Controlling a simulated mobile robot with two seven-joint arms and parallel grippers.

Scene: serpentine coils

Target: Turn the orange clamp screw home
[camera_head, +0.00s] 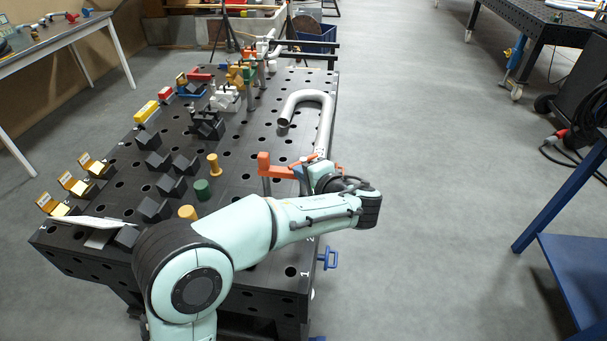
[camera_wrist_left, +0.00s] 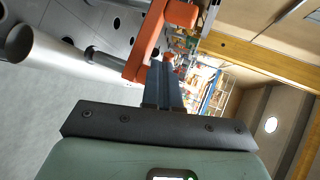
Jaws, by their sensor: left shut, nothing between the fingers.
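The orange clamp (camera_head: 285,172) stands on a post at the right side of the black perforated table. It has an upright orange block at its left end and a bar running right. My left gripper (camera_head: 304,177) is beside the bar's right part, partly hidden by my wrist. In the left wrist view the shut, empty fingers (camera_wrist_left: 164,82) point along the orange clamp arm (camera_wrist_left: 146,42), very close to it. A small orange end (camera_wrist_left: 168,57) shows just beyond the fingertips; I cannot tell if they touch. The screw itself is not clearly distinguishable. My right gripper is not in view.
A bent grey pipe (camera_head: 325,115) lies along the table's right side and runs behind my wrist; it also shows in the left wrist view (camera_wrist_left: 50,62).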

